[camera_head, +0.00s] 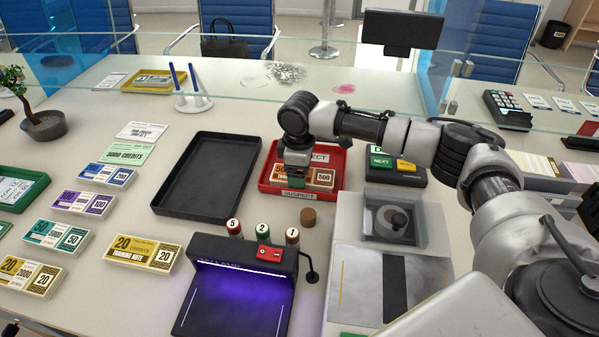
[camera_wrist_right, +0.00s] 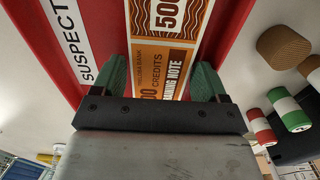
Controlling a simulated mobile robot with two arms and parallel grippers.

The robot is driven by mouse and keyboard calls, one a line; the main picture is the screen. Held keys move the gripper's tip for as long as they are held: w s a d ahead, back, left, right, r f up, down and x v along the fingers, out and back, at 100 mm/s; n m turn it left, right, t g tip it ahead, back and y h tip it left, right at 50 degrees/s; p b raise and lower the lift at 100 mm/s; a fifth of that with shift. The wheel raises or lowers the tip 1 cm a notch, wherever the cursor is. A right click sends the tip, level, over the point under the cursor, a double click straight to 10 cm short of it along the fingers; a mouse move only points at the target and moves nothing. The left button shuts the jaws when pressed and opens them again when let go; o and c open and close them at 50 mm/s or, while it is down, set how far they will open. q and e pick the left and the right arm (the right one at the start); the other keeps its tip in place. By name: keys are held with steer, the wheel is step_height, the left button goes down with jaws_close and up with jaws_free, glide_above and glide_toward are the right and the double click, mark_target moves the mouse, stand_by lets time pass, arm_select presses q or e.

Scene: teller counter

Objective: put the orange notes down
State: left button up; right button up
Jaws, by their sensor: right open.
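The orange notes (camera_head: 322,177), a bundle marked 500, lie flat in the red tray (camera_head: 339,160) labelled SUSPECT. My right gripper (camera_head: 296,180) is over the near left part of the bundle and partly hides it. In the right wrist view the orange notes (camera_wrist_right: 166,45) lie between the two green-padded fingers of my right gripper (camera_wrist_right: 165,75), with gaps at the sides. That gripper is open. Whether the fingertips touch the tray floor is hard to tell. My left gripper is not in view.
An empty black tray (camera_head: 208,178) stands left of the red tray. Stamps (camera_head: 263,231) and a lit scanner (camera_head: 238,290) are in front. Note bundles (camera_head: 84,203) lie at the left. A glass screen (camera_head: 250,70) crosses the back.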

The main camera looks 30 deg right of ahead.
step_height(320, 180, up, 12)
steer(key=shift+f+p, duration=0.15)
steer(key=shift+p, duration=0.3)
